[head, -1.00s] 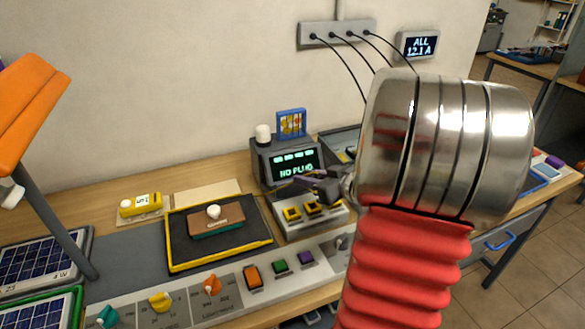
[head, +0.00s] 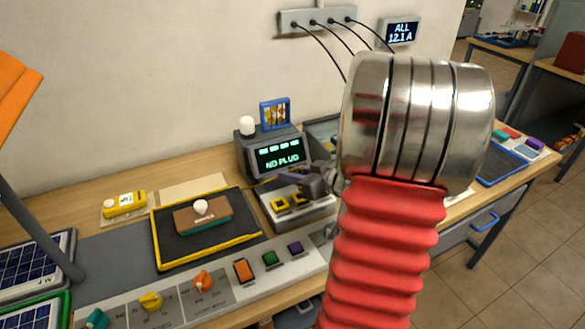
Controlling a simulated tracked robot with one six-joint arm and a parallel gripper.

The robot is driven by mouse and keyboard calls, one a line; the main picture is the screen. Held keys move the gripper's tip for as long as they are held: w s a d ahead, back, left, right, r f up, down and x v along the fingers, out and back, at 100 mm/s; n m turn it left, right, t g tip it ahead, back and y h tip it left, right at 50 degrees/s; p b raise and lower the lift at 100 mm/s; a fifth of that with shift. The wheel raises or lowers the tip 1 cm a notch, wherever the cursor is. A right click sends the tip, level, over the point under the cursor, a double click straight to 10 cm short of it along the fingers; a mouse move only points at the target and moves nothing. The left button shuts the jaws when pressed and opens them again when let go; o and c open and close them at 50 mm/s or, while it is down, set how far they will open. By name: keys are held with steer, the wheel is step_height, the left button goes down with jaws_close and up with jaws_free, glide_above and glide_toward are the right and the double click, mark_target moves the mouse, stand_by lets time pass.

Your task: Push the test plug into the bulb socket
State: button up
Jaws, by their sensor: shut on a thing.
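The grey test unit (head: 243,157) stands at the back of the bench, and its screen (head: 278,157) reads "NO PLUG". In front of it is a pale block with two yellow-rimmed square sockets (head: 280,204); I cannot tell which one is the bulb socket. My gripper (head: 302,183) is small and dark, above and just right of these sockets, pointing left. It is shut, with the test plug between its jaws hardly distinguishable from the dark fingers. My red and steel arm hides what lies right of the gripper.
A yellow-edged black tray (head: 160,246) holds a brown-topped block with a white knob. A yellow meter (head: 125,204) lies at the left. A control strip (head: 222,292) with knobs and coloured switches runs along the front. Black cables hang from a wall strip (head: 318,20).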

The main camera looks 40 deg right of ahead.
steer(key=shift+f, duration=1.6)
steer(key=shift+f, duration=0.55)
stand_by(0.5)
steer(key=o, duration=0.8)
steer(key=shift+s, duration=0.1)
steer(key=shift+v, duration=5.45)
steer(key=shift+s+f, duration=0.1)
